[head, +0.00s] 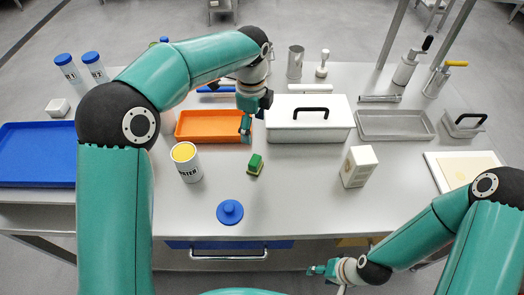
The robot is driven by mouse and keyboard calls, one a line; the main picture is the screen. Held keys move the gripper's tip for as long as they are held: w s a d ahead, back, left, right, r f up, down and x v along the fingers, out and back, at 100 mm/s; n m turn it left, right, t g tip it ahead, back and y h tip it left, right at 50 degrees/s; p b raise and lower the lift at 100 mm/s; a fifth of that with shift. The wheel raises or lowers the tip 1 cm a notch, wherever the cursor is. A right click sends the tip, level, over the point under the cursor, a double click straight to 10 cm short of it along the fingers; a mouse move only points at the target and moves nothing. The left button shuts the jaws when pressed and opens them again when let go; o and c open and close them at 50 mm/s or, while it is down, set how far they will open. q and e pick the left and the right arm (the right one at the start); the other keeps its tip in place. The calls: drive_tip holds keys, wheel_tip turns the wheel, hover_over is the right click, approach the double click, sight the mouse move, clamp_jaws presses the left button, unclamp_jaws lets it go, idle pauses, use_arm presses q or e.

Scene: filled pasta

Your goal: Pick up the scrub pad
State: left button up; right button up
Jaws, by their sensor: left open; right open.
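The scrub pad (255,165), green on top with a yellowish layer below, lies on the steel table near the middle of the head view. My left gripper (246,125) points down over the right end of the orange tray, above and slightly left of the pad in the picture, apart from it. It is open and appears empty. My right gripper (318,270) is low in the picture, in front of the table's front edge, far from the pad. It is open, with nothing seen in it.
An orange tray (205,138) and a white lidded box (308,132) stand behind the pad. A can with a yellow top (187,165), a blue round lid (230,212) and a white carton (358,167) stand around it. The table between these is clear.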

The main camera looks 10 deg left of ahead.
use_arm(q)
hover_over(255, 160)
wheel_tip(255, 160, down, 11)
drive_tip(key=shift+w+r+p, duration=0.1)
drive_tip(key=shift+p, duration=0.3)
wheel_tip(255, 160, down, 5)
drive_tip(key=shift+p, duration=0.8)
drive_tip(key=shift+f, duration=0.5)
drive_tip(key=c, duration=1.2)
drive_tip(key=shift+c, duration=0.3)
drive_tip(key=shift+r, duration=0.1)
